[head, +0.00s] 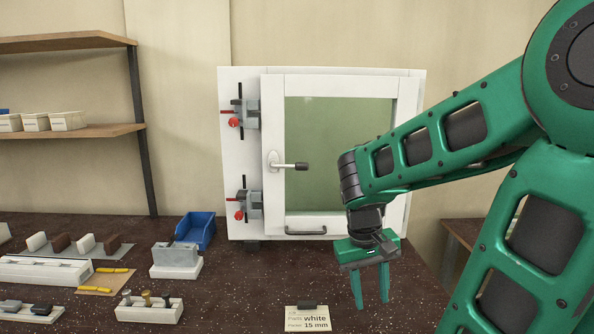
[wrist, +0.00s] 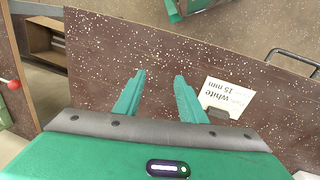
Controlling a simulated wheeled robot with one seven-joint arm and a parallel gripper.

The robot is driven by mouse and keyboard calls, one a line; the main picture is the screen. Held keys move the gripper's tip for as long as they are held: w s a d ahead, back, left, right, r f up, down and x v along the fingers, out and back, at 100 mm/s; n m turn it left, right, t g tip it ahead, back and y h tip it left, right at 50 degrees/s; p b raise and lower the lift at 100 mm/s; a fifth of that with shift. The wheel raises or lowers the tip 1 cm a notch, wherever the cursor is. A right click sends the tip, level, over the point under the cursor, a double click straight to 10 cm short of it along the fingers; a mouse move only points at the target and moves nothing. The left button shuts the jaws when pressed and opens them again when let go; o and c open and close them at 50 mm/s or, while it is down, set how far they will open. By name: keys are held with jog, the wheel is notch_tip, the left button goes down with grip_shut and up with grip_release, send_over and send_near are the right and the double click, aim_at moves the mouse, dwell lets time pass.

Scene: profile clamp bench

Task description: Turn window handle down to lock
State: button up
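A white window (head: 275,90) with a greenish pane (head: 335,140) stands upright at the back of the bench. Its handle (head: 290,165) is on the left side of the sash, with a white base and a dark-tipped lever pointing right, about horizontal. My gripper (head: 371,304) is to the right of and below the handle, in front of the window's lower right, fingers pointing down over the bench. Its two green fingers are apart with nothing between them, as the wrist view (wrist: 158,82) also shows. The handle is not in the wrist view.
Two grey clamps with red ends, the upper (head: 246,114) and lower (head: 246,204), sit on the frame's left. A pull bar (head: 306,231) is at the window's bottom. A card (head: 308,320) reads white, 15 mm. A blue bin (head: 196,230) and several profile pieces fill the left bench (head: 240,290).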

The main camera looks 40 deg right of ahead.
jog(key=w+d+r+n+h, duration=0.15)
jog(key=w+d+h, duration=0.35)
jog(key=w, duration=0.5)
jog(key=n+t+h, duration=0.5)
jog(key=h, duration=0.7)
send_near(296, 169)
jog(key=d, duration=0.1)
jog(key=x, duration=1.1)
jog(key=shift+w+a, duration=0.1)
jog(key=shift+r, duration=0.1)
grip_shut()
jog(key=shift+a, duration=0.1)
